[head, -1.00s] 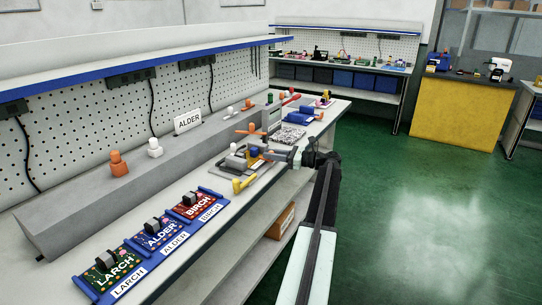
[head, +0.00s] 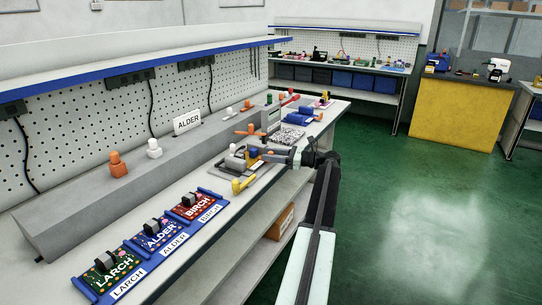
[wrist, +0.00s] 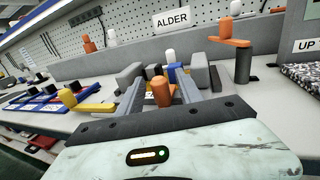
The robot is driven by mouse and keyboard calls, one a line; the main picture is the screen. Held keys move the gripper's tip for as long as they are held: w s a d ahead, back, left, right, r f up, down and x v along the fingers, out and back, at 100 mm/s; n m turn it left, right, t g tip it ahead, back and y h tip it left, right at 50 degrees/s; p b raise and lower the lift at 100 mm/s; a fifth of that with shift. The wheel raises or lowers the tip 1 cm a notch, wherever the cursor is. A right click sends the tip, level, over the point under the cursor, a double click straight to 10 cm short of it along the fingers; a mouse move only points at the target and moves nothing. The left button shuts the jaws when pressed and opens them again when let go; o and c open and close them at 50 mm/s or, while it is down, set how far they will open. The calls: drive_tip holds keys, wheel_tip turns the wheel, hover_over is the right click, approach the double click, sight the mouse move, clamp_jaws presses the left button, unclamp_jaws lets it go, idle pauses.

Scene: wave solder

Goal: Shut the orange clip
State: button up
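In the wrist view an upright orange knob (wrist: 160,92) stands between the two fingers of my gripper (wrist: 158,90); its foot is hidden behind my gripper's dark front bar. The fingers are apart, one on each side of it, and I cannot tell whether they touch it. An orange lever with a knob (wrist: 230,42) sits on a dark post further back on the right, clear of my gripper; it also shows in the head view (head: 249,132). In the head view my gripper (head: 276,156) is over the near side of the grey fixture (head: 262,171).
A yellow clip (wrist: 84,102) is left of my gripper. Grey blocks (wrist: 130,74) and a blue post (wrist: 174,72) stand just beyond the fingers. A blue rack (head: 190,238) with LARCH, ALDER and BIRCH boards lies left on the bench. A grey ledge (head: 90,208) runs behind.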

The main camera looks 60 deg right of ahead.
drive_tip(key=v, duration=0.7)
drive_tip(key=shift+s, duration=0.4)
drive_tip(key=shift+d, duration=0.1)
